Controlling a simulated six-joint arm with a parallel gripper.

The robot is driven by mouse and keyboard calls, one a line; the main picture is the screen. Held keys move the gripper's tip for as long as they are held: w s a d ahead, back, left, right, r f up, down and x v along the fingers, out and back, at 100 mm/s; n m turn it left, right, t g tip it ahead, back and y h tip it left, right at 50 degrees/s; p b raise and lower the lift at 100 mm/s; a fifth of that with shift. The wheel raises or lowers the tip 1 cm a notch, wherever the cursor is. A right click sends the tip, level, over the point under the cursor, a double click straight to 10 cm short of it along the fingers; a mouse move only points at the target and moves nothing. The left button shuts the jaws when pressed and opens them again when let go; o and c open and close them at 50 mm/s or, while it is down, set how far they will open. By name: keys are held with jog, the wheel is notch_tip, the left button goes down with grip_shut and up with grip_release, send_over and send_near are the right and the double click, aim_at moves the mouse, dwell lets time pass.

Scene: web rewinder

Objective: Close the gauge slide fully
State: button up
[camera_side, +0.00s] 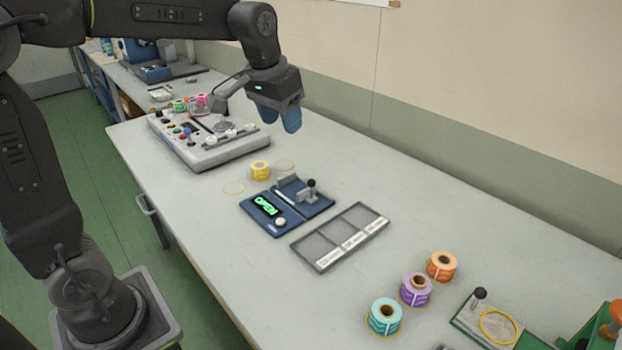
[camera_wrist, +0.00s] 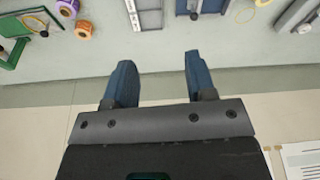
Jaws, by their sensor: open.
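The gauge (camera_side: 287,205) is a dark blue plate on the bench in the middle of the side view. Its green display reads "OPEN", with a round white button beside it. The gauge slide (camera_side: 310,192) is a small grey block with a black ball knob, standing on the plate's right part. A fixed grey block stands to its upper left, with a gap between them. My gripper (camera_side: 281,119) is open and empty, with blue fingers, high above the bench behind the gauge. In the wrist view my gripper (camera_wrist: 160,72) shows both fingers apart, and part of the gauge (camera_wrist: 207,8) is at the top edge.
A yellow roll (camera_side: 260,170) stands behind the gauge. A control panel (camera_side: 207,138) is farther back left. A grey three-compartment tray (camera_side: 341,237) lies in front right, empty. Orange, purple and teal rolls (camera_side: 384,317) stand at front right. The wall runs along the bench's right side.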

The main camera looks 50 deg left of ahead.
jog(key=w+a+f+g, duration=0.2)
jog(key=w+a+f, duration=0.3)
jog(key=w, duration=0.5)
jog(key=n+g, duration=0.1)
jog(key=n, duration=0.1)
send_over(311, 180)
notch_tip(311, 180, down, 9)
notch_tip(311, 180, down, 13)
jog(key=shift+d, duration=0.1)
jog(key=shift+c, duration=0.2)
grip_shut()
